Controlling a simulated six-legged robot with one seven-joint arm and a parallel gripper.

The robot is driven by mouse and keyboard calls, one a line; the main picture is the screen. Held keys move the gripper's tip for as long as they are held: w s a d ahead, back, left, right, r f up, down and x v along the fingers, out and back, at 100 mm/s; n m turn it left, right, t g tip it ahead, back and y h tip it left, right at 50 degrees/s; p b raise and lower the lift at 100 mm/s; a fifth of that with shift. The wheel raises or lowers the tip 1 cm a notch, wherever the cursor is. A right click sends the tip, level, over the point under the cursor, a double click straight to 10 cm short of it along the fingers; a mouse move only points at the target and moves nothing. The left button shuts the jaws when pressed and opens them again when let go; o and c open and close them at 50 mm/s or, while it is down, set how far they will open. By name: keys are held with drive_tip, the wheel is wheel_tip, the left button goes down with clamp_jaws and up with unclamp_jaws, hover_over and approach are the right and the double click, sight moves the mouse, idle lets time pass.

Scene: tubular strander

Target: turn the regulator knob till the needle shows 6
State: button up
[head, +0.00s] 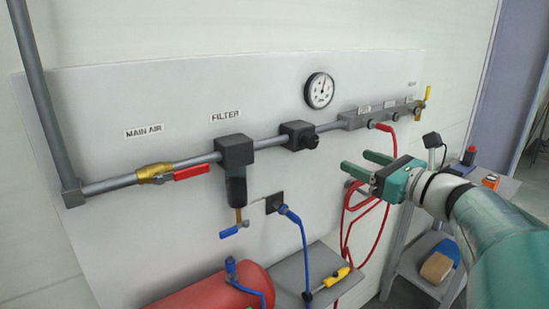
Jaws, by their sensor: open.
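The regulator (295,131) is a dark block on the grey pipe in the middle of the panel, with a black knob (311,142) on its front right. A round white gauge (319,90) with a dark rim hangs above and right of it. Its needle points roughly upward; the numbers are too small to read. My gripper (358,162) is green, open and empty. It is to the right of and below the knob in the picture, apart from it, with its fingers pointing left toward the panel.
A red-handled MAIN AIR valve (190,173), a filter (235,165) and a manifold (372,116) share the pipe. Red hoses (347,215) hang behind my gripper. A red tank (215,290) and a small shelf (290,272) stand below; a trolley (405,268) stands at right.

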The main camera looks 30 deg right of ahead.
sight(314, 143)
drive_tip(key=shift+s+a+r+m, duration=0.15)
drive_tip(key=shift+a+r+m, duration=0.05)
drive_tip(key=shift+m, duration=0.1)
idle(0.6)
drive_tip(key=shift+w+a+f+m+h, duration=0.15)
drive_tip(key=shift+w+f+m+h, duration=0.05)
drive_tip(key=shift+w+m+h, duration=0.1)
drive_tip(key=w, duration=1.3)
drive_tip(key=shift+w+a, duration=0.2)
drive_tip(key=shift+w, duration=0.1)
drive_tip(key=c, duration=1)
drive_tip(key=shift+m, duration=0.5)
